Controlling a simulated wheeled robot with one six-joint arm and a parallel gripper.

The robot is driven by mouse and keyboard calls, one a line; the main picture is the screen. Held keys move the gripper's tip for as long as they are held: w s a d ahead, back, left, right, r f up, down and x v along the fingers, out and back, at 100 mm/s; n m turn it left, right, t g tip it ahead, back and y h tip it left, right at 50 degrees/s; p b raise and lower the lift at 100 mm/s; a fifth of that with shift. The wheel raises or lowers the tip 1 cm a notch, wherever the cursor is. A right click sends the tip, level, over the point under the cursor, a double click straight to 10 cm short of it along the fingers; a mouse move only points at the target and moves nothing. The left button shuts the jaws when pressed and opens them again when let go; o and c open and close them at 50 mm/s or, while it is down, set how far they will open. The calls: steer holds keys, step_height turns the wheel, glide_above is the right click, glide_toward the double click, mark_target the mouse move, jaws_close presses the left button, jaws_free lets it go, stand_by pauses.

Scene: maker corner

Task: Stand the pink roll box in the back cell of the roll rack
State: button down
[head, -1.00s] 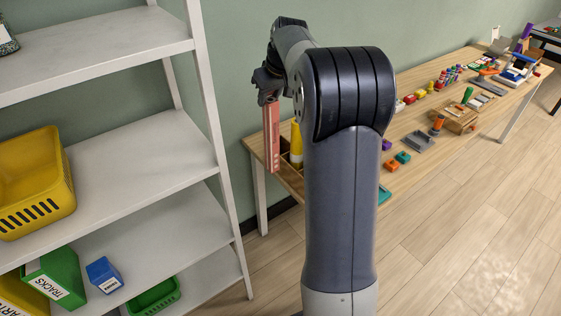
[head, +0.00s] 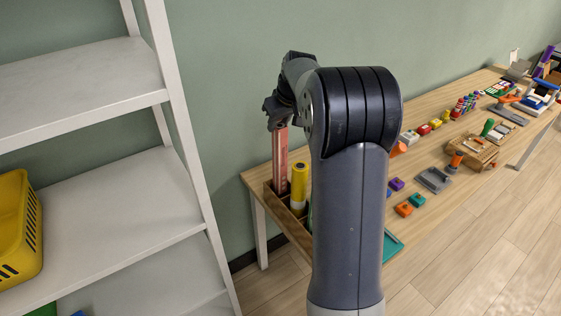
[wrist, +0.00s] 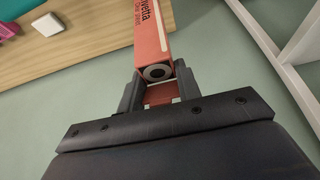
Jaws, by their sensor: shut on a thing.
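The pink roll box (head: 280,165) is long and upright, held near its top end by my gripper (head: 277,122). In the wrist view the box (wrist: 152,35) runs up out of frame from between the jaws (wrist: 160,88), its open end showing a dark round core. The wooden roll rack (head: 288,226) stands at the table's near left corner. The box's lower end is at the far left part of the rack, by the back cell; I cannot tell how deep it sits. The rack is outside the wrist view.
A yellow roll (head: 299,184) stands in the rack beside the pink box. The table (head: 415,160) carries several small coloured blocks and tools to the right. A white shelf unit (head: 185,130) with a yellow basket (head: 20,225) stands at left. My arm hides part of the table.

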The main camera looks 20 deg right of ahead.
mark_target(279, 139)
step_height(279, 139, down, 7)
steer(key=shift+r+p, duration=0.2)
steer(key=shift+p, duration=0.25)
steer(key=shift+f, duration=0.1)
steer(key=c, duration=1)
jaws_free()
steer(key=shift+r, duration=0.2)
steer(key=b+v, duration=0.1)
steer(key=v, duration=1)
steer(key=shift+s+r+b, duration=0.15)
steer(key=shift+r+b, duration=0.2)
